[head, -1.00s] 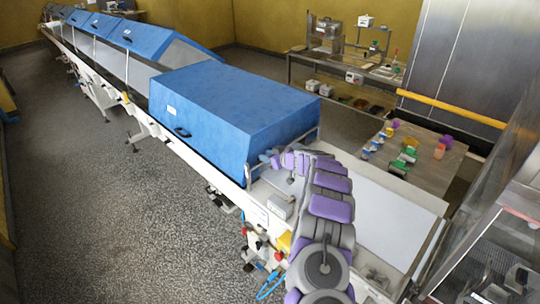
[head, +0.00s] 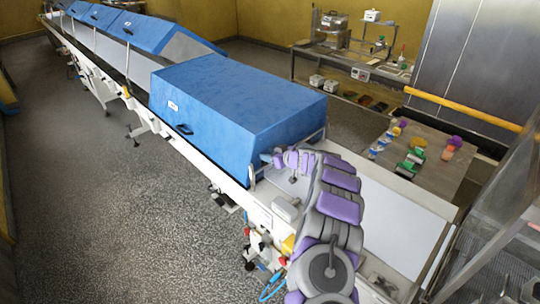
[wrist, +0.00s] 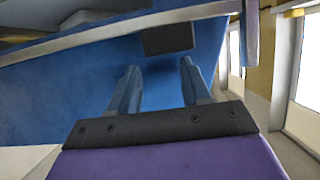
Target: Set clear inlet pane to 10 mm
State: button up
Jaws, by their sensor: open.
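My gripper (wrist: 158,75) is open in the wrist view, its two blue-grey fingers apart with nothing between them. Beyond the fingertips is a blue surface with a dark rectangular block (wrist: 168,38) on it. In the head view my gripper (head: 270,158) is small, at the near end of the large blue cover (head: 245,105), by a thin metal frame (head: 313,137). I cannot make out the clear inlet pane or any 10 mm mark in either view; my arm and the cover hide part of that end.
A pale belt (head: 395,215) runs right of my arm. A low table (head: 440,180) with coloured items stands beyond it. A pale rail (wrist: 110,35) crosses the top of the wrist view. Open grey floor (head: 100,220) lies left of the line.

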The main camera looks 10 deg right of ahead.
jog(key=shift+o, duration=1.3)
jog(key=shift+a+f, duration=0.1)
jog(key=shift+a, duration=0.8)
jog(key=shift+d, duration=0.4)
jog(key=v, duration=1.7)
jog(key=shift+d+b, duration=0.2)
jog(key=shift+b, duration=0.1)
jog(key=shift+s+a, duration=0.1)
